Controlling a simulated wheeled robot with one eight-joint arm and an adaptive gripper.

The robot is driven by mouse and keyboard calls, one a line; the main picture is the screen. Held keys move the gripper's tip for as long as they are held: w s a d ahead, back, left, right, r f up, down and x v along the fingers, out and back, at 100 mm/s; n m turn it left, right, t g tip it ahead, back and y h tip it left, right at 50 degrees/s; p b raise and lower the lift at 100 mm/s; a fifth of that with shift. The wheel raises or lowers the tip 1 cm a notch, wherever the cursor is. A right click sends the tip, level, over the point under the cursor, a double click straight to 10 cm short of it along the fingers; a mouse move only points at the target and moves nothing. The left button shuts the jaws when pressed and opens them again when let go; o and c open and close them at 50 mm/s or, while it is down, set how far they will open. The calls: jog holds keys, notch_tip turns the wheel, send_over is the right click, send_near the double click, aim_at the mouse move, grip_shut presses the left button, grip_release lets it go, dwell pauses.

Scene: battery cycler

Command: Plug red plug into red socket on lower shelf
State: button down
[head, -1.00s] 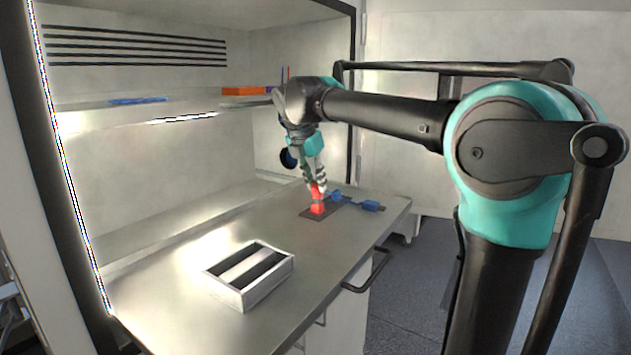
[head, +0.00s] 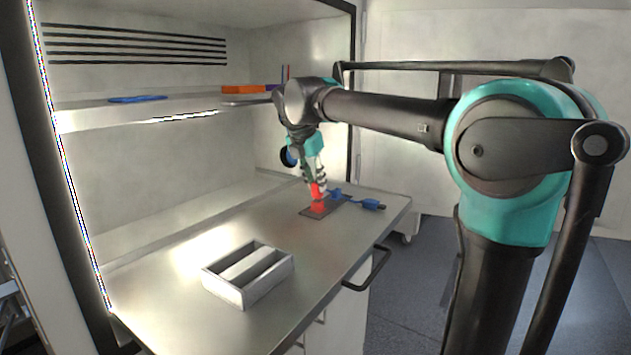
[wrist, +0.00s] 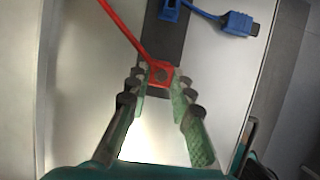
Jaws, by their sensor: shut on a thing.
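My gripper (wrist: 161,82) is shut on the red plug (wrist: 161,72), which sits between the fingertips in the wrist view. A thin red cable (wrist: 122,28) runs from there to the upper left. In the head view, the red plug (head: 317,189) shows under my gripper (head: 317,182), just above a red block (head: 318,208) on a dark plate (head: 337,206) on the lower worktop. This block looks like the red socket. I cannot tell whether plug and block touch. The fingers hide part of the plug.
A blue connector with a cable (head: 371,205) lies right of the plate, and also shows in the wrist view (wrist: 238,23). A white divided tray (head: 232,292) stands at the worktop's front. The upper shelf (head: 90,119) holds orange and blue items. The worktop's middle is clear.

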jog(key=shift+f, duration=0.6)
dwell(0.3)
jog(key=c, duration=1.3)
grip_release()
jog(key=shift+o, duration=0.2)
jog(key=shift+r, duration=0.1)
